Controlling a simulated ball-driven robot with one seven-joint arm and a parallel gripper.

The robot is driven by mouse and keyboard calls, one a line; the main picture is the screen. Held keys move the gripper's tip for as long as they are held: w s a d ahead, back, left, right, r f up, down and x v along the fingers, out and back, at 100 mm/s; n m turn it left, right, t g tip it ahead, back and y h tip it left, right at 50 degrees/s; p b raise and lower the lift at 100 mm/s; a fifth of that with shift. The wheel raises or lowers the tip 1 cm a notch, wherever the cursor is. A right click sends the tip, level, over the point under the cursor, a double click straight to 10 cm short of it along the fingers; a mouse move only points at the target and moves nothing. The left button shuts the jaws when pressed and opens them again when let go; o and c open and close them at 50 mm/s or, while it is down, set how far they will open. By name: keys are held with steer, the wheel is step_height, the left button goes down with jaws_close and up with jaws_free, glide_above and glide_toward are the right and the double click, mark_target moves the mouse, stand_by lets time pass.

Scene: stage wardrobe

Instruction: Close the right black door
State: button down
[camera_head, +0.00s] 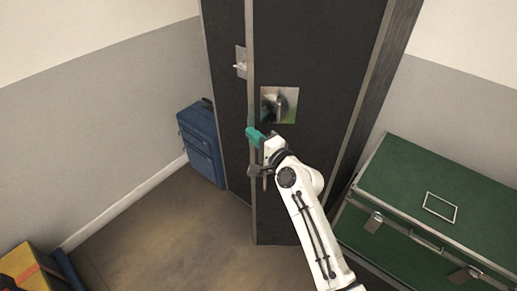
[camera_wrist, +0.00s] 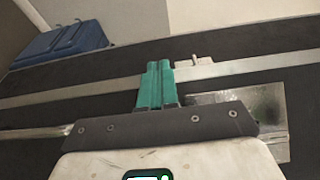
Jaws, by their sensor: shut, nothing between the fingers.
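The right black door (camera_head: 325,55) is a tall dark panel with a metal strip along its left edge and a square metal handle plate (camera_head: 279,104). Its left edge appears to stand out in front of the left black panel (camera_head: 226,50), which carries a small metal latch (camera_head: 241,64). My gripper (camera_head: 252,133) is shut and empty, with its teal fingers at the right door's left edge, just below and left of the handle plate. In the wrist view the teal fingers (camera_wrist: 158,68) are together and overlap a metal strip. I cannot tell whether they touch the door.
A blue suitcase (camera_head: 201,143) stands against the wall left of the wardrobe; it also shows in the wrist view (camera_wrist: 62,43). A green trunk (camera_head: 430,185) stands close on the right. A yellow case (camera_head: 22,268) is at the lower left. The brown floor (camera_head: 180,220) between is clear.

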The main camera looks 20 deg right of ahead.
mark_target(254, 122)
steer(key=w, duration=0.2)
steer(key=w+d+m+h, duration=0.1)
steer(key=w, duration=0.1)
steer(key=w+h+b, duration=0.1)
steer(key=w, duration=0.1)
steer(key=shift+d+m+t, duration=0.3)
steer(key=shift+t, duration=0.1)
steer(key=shift+w+d+b, duration=0.25)
steer(key=shift+w+b, duration=0.15)
steer(key=shift+w, duration=0.4)
steer(key=w+d+m+h+b, duration=0.1)
steer(key=w+d+h+b, duration=0.1)
steer(key=w+d+b, duration=0.2)
steer(key=shift+w+h+b, duration=0.3)
steer(key=shift+w+b, duration=0.05)
steer(key=shift+w, duration=1.2)
